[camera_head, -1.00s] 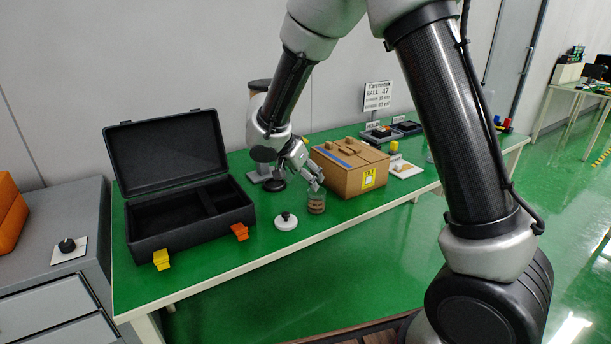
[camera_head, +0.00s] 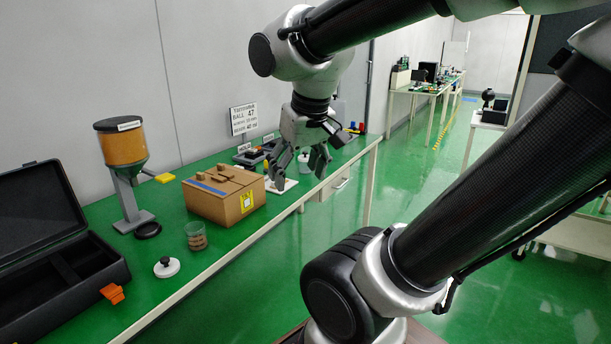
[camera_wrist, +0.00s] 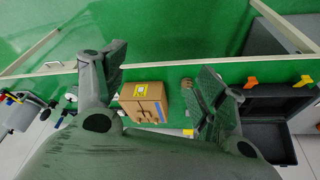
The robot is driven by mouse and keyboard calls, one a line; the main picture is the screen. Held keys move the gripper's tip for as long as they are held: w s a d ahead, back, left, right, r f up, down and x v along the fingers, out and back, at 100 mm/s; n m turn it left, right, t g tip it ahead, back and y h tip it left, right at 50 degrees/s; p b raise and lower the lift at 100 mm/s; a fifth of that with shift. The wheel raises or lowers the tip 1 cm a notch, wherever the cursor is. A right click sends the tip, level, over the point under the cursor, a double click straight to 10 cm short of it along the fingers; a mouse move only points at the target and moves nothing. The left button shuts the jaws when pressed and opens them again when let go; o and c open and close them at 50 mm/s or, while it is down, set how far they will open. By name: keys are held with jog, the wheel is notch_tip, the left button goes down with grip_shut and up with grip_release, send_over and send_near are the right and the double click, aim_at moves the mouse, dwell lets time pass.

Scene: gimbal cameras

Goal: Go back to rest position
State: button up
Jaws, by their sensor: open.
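My gripper (camera_head: 301,172) hangs from my arm, open and empty, with its fingers spread and pointing down. In the head view it is in front of the table's right part, to the right of the cardboard box (camera_head: 212,203). In the wrist view my two fingers (camera_wrist: 155,85) stand wide apart with nothing between them close up. The cardboard box also shows far below between them (camera_wrist: 143,104).
Small trays (camera_head: 252,156) and a sign (camera_head: 244,119) stand behind. Green floor (camera_head: 500,260) is open at right.

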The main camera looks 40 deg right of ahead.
jog(key=s, duration=0.1)
jog(key=s+n, duration=0.1)
jog(key=s, duration=0.1)
jog(key=shift+a+n+y, duration=0.2)
jog(key=shift+n+y, duration=0.1)
